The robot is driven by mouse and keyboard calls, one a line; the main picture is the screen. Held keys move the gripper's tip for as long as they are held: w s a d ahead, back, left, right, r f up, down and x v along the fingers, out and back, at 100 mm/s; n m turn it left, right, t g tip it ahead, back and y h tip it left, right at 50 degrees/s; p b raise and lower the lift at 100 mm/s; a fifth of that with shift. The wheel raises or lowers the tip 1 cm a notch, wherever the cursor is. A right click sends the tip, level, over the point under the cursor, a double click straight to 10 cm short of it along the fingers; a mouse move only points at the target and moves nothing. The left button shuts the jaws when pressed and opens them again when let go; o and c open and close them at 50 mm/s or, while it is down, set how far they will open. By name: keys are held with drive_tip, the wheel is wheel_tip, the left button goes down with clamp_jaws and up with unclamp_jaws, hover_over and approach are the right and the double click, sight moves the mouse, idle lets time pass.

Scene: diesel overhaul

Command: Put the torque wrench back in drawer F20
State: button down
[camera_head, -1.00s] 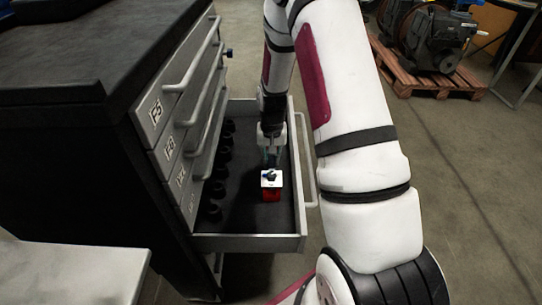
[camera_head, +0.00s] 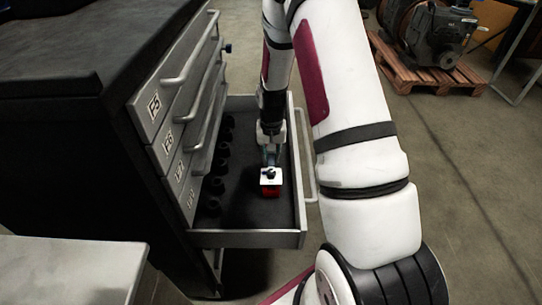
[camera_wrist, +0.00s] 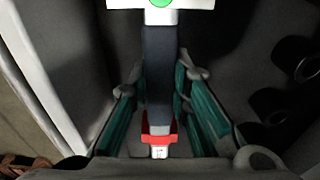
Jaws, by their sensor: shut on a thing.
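The torque wrench (camera_wrist: 159,62) has a dark handle with a red collar and a white end piece. In the head view its white-and-red end (camera_head: 270,181) shows inside the open drawer (camera_head: 246,240), over the dark floor. I cannot tell whether it touches the floor. My gripper (camera_head: 270,150) reaches down into this drawer. In the wrist view its teal-padded fingers (camera_wrist: 162,92) lie on both sides of the handle and are shut on it.
Several black round holders (camera_head: 213,185) stand in a row along the drawer's cabinet side. The closed drawers with bar handles (camera_head: 188,75) rise at the left. A grey surface (camera_head: 65,270) is at the lower left. An engine on a pallet (camera_head: 425,75) stands far right.

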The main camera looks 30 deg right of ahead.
drive_tip(key=shift+f+b, duration=0.7)
drive_tip(key=shift+f, duration=0.4)
drive_tip(key=c, duration=1.4)
unclamp_jaws()
